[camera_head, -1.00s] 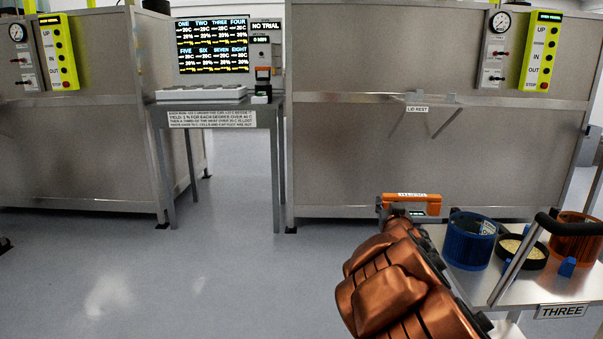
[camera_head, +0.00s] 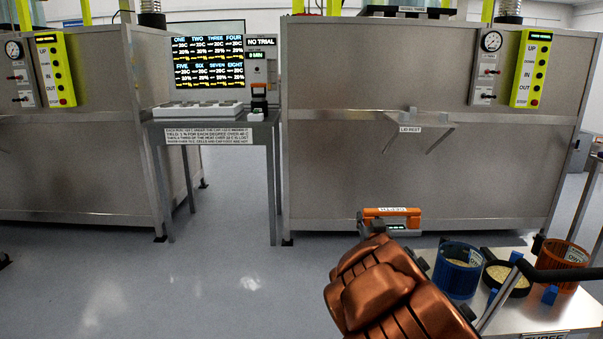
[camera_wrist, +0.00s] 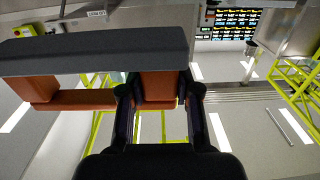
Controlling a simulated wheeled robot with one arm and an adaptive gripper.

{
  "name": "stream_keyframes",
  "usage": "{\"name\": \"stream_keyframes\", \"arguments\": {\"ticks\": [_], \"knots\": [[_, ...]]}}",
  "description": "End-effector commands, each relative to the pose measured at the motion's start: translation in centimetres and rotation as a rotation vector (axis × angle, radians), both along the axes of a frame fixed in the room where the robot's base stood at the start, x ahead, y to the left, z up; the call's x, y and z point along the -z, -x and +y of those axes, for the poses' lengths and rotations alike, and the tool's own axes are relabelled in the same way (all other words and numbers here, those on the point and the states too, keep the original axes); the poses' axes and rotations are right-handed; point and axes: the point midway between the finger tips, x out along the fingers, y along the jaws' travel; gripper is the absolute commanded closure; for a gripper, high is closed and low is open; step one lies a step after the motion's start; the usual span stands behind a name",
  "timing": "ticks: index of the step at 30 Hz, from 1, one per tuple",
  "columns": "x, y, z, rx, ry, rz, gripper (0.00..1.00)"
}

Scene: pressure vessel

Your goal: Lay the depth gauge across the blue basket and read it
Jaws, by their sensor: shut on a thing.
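The depth gauge (camera_head: 392,212) is an orange bar with a small lit display, too small to read here. The blue basket is round and stands on the cart at the lower right. My arm hides part of the gripper in the head view.
The cart (camera_head: 535,312) also bears a black round pan (camera_head: 508,280) with pale contents, an orange basket (camera_head: 568,266) and small blue pieces. A black handle rail (camera_head: 560,274) runs across it. A steel cabinet (camera_head: 420,175) stands behind. The floor on the left is clear.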

Motion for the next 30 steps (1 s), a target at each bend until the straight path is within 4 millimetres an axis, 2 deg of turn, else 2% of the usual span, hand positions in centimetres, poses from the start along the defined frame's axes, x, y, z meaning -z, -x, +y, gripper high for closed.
{"name": "stream_keyframes", "arguments": {"ticks": [1, 30], "knots": [[-2.0, 0.0, 0.0, 0.000, 0.000, -0.001, 1.00], [-19.5, 0.0, 0.1, -0.001, 0.001, 0.000, 1.00]]}}
